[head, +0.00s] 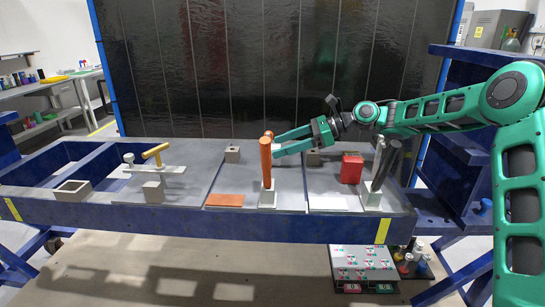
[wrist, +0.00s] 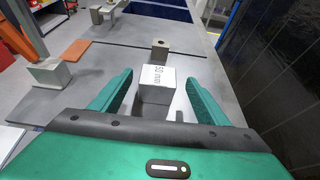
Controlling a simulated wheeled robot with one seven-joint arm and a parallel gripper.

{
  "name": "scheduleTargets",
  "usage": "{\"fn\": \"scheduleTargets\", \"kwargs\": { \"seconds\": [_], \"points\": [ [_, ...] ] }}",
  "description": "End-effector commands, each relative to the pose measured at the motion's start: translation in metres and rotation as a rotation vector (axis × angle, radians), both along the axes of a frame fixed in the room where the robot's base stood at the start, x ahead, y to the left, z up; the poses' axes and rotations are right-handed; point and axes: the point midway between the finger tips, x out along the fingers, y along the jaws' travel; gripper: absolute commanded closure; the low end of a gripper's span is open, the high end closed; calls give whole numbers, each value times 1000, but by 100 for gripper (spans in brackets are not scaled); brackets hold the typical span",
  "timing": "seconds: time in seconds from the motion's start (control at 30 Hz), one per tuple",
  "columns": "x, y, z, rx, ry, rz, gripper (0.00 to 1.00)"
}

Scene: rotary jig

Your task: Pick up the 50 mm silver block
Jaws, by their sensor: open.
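The 50 mm silver block (wrist: 155,80) shows in the wrist view, with "50 mm" lettered on its pale top face. It sits between the two green fingers of my gripper, with a visible gap on each side. My gripper is open and holds nothing. In the head view my gripper (head: 277,143) reaches left over the grey table, behind the orange cylinder.
The orange cylinder (head: 266,162) stands in a grey base near the front. A small grey block with a hole (wrist: 160,48) lies beyond the silver block. An orange plate (head: 224,200), a red block (head: 351,169) and a tilted dark cylinder (head: 386,165) are also on the table.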

Motion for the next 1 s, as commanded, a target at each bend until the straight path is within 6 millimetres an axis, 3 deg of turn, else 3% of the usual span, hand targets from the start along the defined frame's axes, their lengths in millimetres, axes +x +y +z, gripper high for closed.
{"fn": "scheduleTargets", "kwargs": {
  "seconds": [0.2, 0.53, 0.8, 1.0],
  "points": [
    [-1, 29, -11, -1, 0, 3, 31],
    [0, 34, -13, -1, -1, 1, 31],
    [0, 34, -12, 0, -2, 1, 88],
    [0, 34, -12, 0, -2, 1, 88]
  ]
}}
